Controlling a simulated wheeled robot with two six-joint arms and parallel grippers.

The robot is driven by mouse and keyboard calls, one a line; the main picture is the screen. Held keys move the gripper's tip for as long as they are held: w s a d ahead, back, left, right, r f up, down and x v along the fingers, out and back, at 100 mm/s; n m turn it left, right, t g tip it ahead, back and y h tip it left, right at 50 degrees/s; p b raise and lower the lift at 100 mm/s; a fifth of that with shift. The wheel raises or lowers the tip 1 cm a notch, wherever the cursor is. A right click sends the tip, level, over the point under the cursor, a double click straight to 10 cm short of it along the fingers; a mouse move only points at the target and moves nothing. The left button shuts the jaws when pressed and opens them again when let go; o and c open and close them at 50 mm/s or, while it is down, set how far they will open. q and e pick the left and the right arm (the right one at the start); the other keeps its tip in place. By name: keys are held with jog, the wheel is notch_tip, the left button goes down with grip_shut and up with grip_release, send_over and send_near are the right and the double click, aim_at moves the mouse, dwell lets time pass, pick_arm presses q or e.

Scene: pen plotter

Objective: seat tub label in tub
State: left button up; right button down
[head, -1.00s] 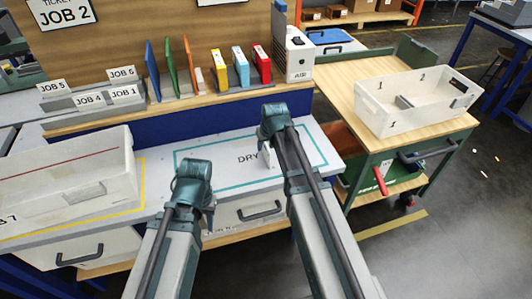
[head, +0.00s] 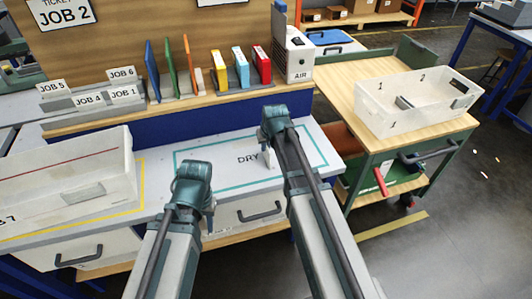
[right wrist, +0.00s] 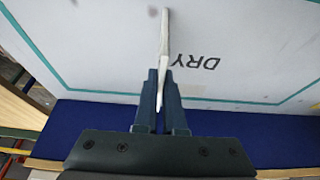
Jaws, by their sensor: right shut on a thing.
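My right gripper (head: 268,146) is shut on a thin white piece, likely the tub label (head: 269,159), above the bench beside the word DRY. In the right wrist view the label (right wrist: 165,40) shows nearly edge-on between the fingertips (right wrist: 162,75), sticking out beyond them. My left gripper (head: 209,215) hangs at the bench's front edge; its fingers are mostly hidden, so its opening is unclear. A white tub (head: 398,122) marked with numbers stands on the wooden cart at right. Another white tub (head: 62,200) marked 7 sits on the bench at left.
The teal-outlined DRY area (head: 215,160) is bare around my right gripper. Behind it is a shelf with coloured binders (head: 262,65), job cards (head: 88,99) and a white AIR box (head: 297,58). The cart top (head: 345,78) has free room behind the tub.

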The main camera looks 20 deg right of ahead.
jog(key=shift+r, duration=0.1)
jog(key=shift+r+p, duration=0.55)
jog(key=shift+p, duration=0.05)
jog(key=s+d+r+p, duration=0.4)
jog(key=s+d, duration=0.5)
jog(key=s, duration=0.4)
jog(key=shift+r, duration=0.15)
jog(key=shift+s, duration=0.1)
jog(key=shift+s, duration=0.1)
